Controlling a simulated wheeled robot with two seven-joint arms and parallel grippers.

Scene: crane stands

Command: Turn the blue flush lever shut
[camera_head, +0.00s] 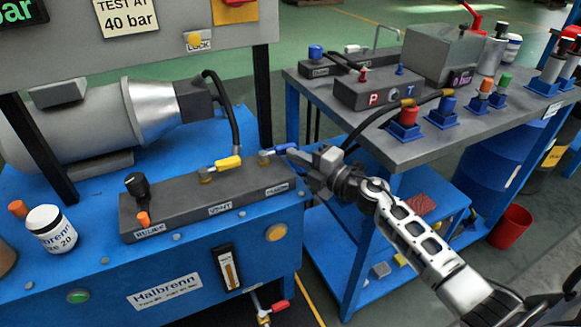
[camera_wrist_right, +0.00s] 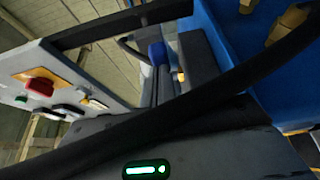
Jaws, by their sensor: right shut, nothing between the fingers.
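The blue flush lever (camera_head: 281,150) sits at the right end of the dark grey valve block (camera_head: 170,213), on the blue power unit. Its handle points right, past the block's end, towards my right gripper. My right gripper (camera_head: 308,160) is shut and empty, with its tips close beside the lever's free end. I cannot tell whether they touch. In the right wrist view a blue part (camera_wrist_right: 157,52) shows near the middle, probably the lever; dark bars cross that picture. My left gripper is not in view.
A yellow lever (camera_head: 228,163) and a black knob (camera_head: 136,184) stand on the same block. A black hose (camera_head: 224,115) rises behind it. The grey-topped test bench (camera_head: 440,145) with coloured couplings is at the right. A grey control panel (camera_head: 130,50) overhangs the left.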

